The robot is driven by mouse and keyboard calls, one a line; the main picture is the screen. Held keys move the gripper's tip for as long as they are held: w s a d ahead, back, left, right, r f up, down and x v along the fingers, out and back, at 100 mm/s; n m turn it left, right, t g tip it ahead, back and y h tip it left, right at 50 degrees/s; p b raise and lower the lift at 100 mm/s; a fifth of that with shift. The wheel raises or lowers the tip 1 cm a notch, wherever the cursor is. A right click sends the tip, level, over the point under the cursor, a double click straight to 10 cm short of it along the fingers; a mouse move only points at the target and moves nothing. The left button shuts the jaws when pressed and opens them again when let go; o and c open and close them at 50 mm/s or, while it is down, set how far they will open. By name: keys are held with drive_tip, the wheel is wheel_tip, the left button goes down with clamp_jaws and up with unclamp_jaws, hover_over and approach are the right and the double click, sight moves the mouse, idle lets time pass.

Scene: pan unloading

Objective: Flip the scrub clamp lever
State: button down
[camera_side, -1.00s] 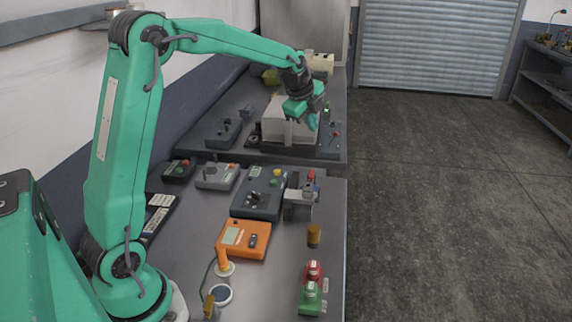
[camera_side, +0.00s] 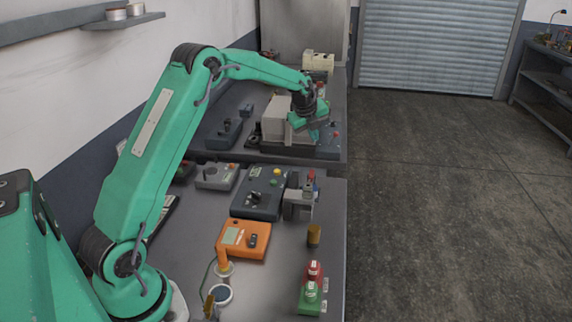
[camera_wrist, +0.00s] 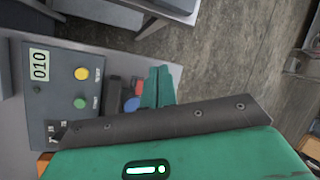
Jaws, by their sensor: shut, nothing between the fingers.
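My gripper (camera_side: 315,134) is over the far bench in the side view, low beside the right part of a pale box-shaped machine. Its green fingers (camera_wrist: 158,88) show in the wrist view, closed together with nothing held. A grey fixture (camera_side: 298,207) with a red top and a blue part stands on the near bench. In the wrist view, a red part (camera_wrist: 138,87) and a blue part (camera_wrist: 131,104) show just left of the fingers; whether the fingers touch them cannot be told. No lever is labelled, so I cannot tell which part is the clamp lever.
A dark control box (camera_side: 258,193) with yellow and green buttons shows its panel in the wrist view (camera_wrist: 62,85). An orange meter (camera_side: 243,238), a brown cylinder (camera_side: 314,235) and a red-and-green block (camera_side: 311,297) stand on the near bench. The floor to the right is clear.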

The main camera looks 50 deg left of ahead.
sight(311, 173)
drive_tip(key=shift+f, duration=0.1)
drive_tip(key=shift+s+d+f, duration=0.4)
drive_tip(key=shift+f, duration=0.95)
drive_tip(key=shift+s+d+f, duration=0.35)
drive_tip(key=shift+d+f, duration=0.05)
drive_tip(key=shift+f, duration=0.9)
drive_tip(key=shift+s+d+f, duration=0.4)
drive_tip(key=shift+f, duration=0.95)
drive_tip(key=shift+f, duration=0.15)
drive_tip(key=shift+s+d+f, duration=0.1)
drive_tip(key=shift+d+f, duration=0.05)
drive_tip(key=shift+f, duration=0.2)
drive_tip(key=shift+r, duration=0.55)
